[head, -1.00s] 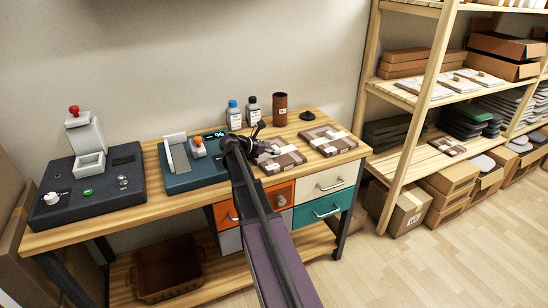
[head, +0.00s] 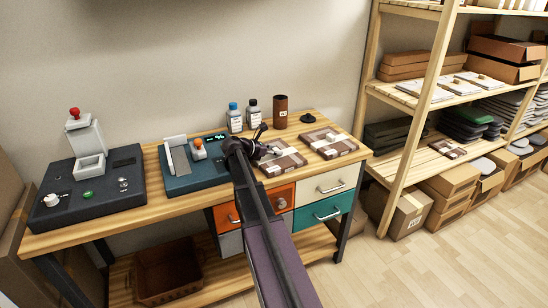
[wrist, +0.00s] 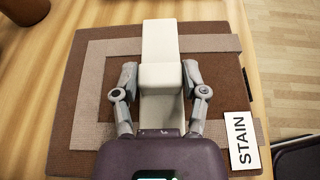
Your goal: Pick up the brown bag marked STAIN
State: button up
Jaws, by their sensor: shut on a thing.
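The brown bag (wrist: 72,100) lies flat on the wooden bench and fills most of the wrist view. Its white label (wrist: 241,140) reads STAIN, at the lower right. A cream block and strap (wrist: 160,35) run up its middle. My gripper (wrist: 160,76) is shut on the cream block, one finger on each side. In the head view, my gripper (head: 270,150) is over the left of two brown bags (head: 285,164) and partly hides it. I see no clear gap between this bag and the bench.
A second brown bag (head: 327,146) lies just to the right. A brown cylinder (head: 280,112), two bottles (head: 235,118) and a black knob-like object (head: 308,118) stand behind. A teal device (head: 190,165) is to the left. The bench edge and open floor are in front.

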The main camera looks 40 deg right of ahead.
jog(key=shift+r, duration=0.1)
dwell(0.3)
notch_tip(320, 180, up, 10)
jog(key=p, duration=1)
dwell(0.6)
